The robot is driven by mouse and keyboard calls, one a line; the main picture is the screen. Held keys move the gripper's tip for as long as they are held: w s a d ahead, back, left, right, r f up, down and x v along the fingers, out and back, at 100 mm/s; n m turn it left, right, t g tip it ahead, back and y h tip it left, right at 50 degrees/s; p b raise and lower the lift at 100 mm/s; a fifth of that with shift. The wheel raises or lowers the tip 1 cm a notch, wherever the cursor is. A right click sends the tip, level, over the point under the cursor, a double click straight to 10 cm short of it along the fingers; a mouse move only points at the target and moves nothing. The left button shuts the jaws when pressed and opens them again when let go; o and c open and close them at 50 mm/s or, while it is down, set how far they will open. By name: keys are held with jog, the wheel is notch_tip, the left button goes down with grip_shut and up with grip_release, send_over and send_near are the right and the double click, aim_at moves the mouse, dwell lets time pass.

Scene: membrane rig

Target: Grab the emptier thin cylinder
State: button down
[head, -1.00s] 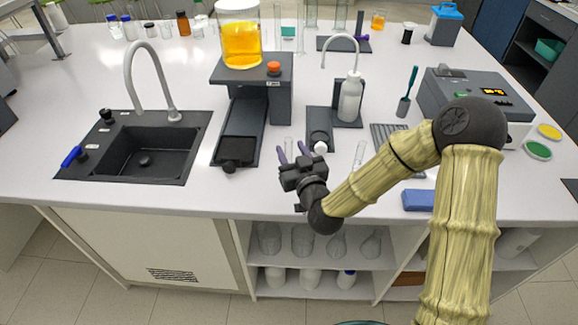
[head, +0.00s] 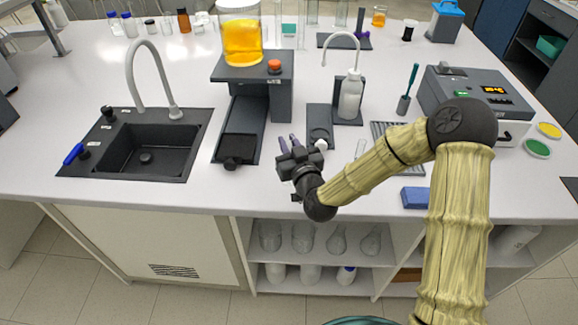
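A sink (head: 145,155) lies left. A dark stand (head: 265,75) bears a beaker of orange liquid (head: 241,42). A white wash bottle (head: 350,97) stands behind my gripper. A blue block (head: 415,197) lies by the front edge. A grey instrument (head: 475,95) is at right.

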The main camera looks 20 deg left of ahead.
dwell(0.3)
notch_tip(320, 180, up, 10)
jog(key=shift+b, duration=0.3)
dwell(0.4)
jog(key=shift+w, duration=0.1)
dwell(0.4)
